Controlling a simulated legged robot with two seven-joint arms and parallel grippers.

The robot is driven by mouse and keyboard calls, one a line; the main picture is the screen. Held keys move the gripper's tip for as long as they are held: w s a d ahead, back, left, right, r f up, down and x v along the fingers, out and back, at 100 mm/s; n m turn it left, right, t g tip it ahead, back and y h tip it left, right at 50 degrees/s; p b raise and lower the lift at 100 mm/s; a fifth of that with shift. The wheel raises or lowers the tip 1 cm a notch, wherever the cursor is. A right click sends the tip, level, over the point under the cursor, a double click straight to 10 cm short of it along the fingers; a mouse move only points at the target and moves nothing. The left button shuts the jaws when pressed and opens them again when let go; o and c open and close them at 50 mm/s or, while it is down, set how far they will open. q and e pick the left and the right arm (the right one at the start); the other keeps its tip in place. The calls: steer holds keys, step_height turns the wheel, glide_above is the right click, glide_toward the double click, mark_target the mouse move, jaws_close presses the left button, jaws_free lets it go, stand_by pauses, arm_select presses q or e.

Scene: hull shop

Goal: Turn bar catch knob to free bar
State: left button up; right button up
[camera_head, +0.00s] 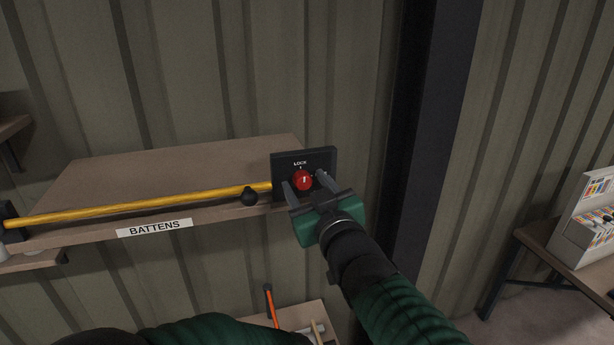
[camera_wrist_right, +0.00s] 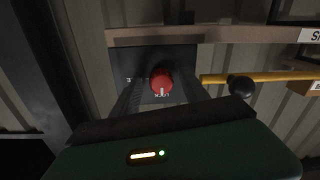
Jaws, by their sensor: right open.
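The red catch knob (camera_head: 303,180) sits on a dark plate (camera_head: 327,157) marked LOCK, at the right end of the shelf. The yellow bar (camera_head: 150,205) runs along the shelf front into that plate and carries a black ball knob (camera_head: 249,196). My right gripper (camera_head: 305,182) is open, with one finger on each side of the red knob. In the right wrist view the red knob (camera_wrist_right: 161,81) lies between the fingers, with a white mark on its face. I cannot tell whether the fingers touch it. My left gripper is not in view.
The wooden shelf (camera_head: 180,165) labelled BATTENS (camera_head: 154,228) is bare on top. A dark post (camera_head: 425,130) stands to the right of the plate. A lower shelf with an orange-handled item (camera_head: 271,305) is below. A bench with a white rack (camera_head: 585,225) stands at far right.

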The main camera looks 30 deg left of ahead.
steer(key=shift+s+d+r, duration=0.15)
steer(key=shift+s+r, duration=0.15)
steer(key=shift+s, duration=0.25)
steer(key=shift+d, duration=0.1)
steer(key=shift+c, duration=0.4)
steer(key=shift+w+f, duration=0.2)
steer(key=shift+w, duration=0.25)
steer(key=c, duration=0.5)
steer(key=shift+w, duration=0.1)
steer(key=shift+c, duration=1.2)
steer(key=shift+a, duration=0.25)
jaws_close()
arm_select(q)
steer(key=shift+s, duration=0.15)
arm_select(e)
steer(key=shift+d, duration=0.1)
